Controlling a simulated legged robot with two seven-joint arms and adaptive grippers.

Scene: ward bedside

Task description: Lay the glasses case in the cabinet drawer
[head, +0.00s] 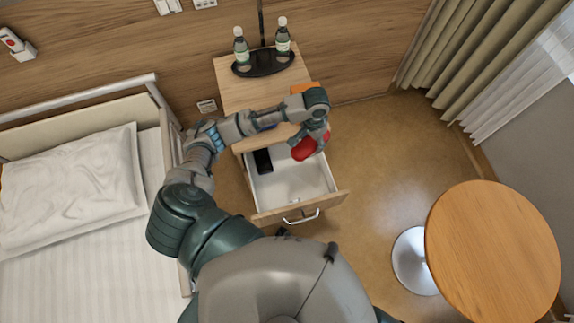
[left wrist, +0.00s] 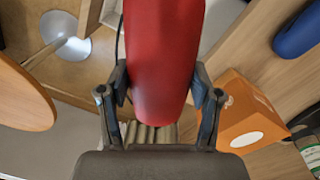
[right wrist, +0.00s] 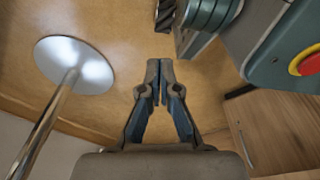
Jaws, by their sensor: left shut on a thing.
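The red glasses case (head: 304,148) is in my left gripper (head: 316,137), over the open drawer near its back right. In the left wrist view the case (left wrist: 162,45) lies between the two fingers, which close on its sides. The cabinet drawer (head: 262,217) is pulled out, white inside with a wooden front and a metal handle. The case appears above the drawer floor, clear of the front panel. My right gripper (right wrist: 160,72) shows only in the right wrist view, its fingers together and empty, above the floor.
A black object (head: 263,161) lies in the drawer's back left. On the cabinet top (head: 232,92) stand a dark tray with two bottles (head: 242,50), an orange box (left wrist: 240,115) and a blue object (left wrist: 298,30). A bed is left; a round table (head: 492,250) is right.

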